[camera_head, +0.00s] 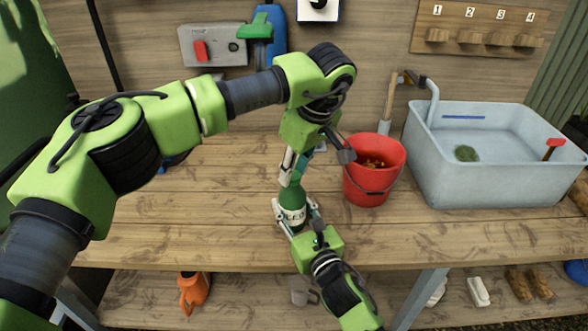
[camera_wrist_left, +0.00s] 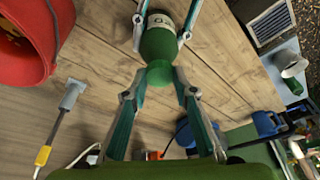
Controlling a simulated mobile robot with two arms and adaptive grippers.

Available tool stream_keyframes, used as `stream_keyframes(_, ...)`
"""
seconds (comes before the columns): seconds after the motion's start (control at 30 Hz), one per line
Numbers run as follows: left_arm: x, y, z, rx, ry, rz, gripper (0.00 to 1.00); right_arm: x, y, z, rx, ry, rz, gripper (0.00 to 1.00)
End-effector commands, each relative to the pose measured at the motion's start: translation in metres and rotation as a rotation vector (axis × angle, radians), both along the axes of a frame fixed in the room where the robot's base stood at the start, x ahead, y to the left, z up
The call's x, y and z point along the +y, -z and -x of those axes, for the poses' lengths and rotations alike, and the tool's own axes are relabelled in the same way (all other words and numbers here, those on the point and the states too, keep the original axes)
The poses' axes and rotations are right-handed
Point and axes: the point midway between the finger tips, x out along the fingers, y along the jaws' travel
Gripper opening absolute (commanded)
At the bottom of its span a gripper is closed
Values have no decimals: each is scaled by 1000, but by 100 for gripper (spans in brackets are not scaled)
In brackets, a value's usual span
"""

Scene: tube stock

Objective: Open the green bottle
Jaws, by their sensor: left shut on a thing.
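The green bottle (camera_head: 292,214) stands upright near the table's front edge, with a pale lettered label. It also shows in the left wrist view (camera_wrist_left: 158,44). My left gripper (camera_head: 294,172) comes from above and is shut on the bottle's green cap (camera_wrist_left: 160,73), its fingers on either side. My right gripper (camera_head: 296,217) comes from the front, shut on the bottle's body with one finger on each side. The fingers hide part of the bottle. I cannot tell whether the cap is still seated on the neck.
A red bucket (camera_head: 372,182) stands close to the right of the bottle. A large grey basin (camera_head: 480,175) fills the right side of the table. Wall items hang behind. The table (camera_head: 215,225) left of the bottle is mostly clear.

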Motion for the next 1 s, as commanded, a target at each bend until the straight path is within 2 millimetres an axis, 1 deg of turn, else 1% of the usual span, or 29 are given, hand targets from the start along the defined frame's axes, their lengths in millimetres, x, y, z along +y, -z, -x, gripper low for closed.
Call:
stream_keyframes(0.17,0,-3,0,-1,0,1,0,0,1,0,2,1,1,0)
stream_keyframes(0.7,0,-21,0,0,1,0,0,0,1,0,2,1,1,0)
stream_keyframes(1.0,0,-22,0,0,1,0,0,0,1,0,2,1,1,0)
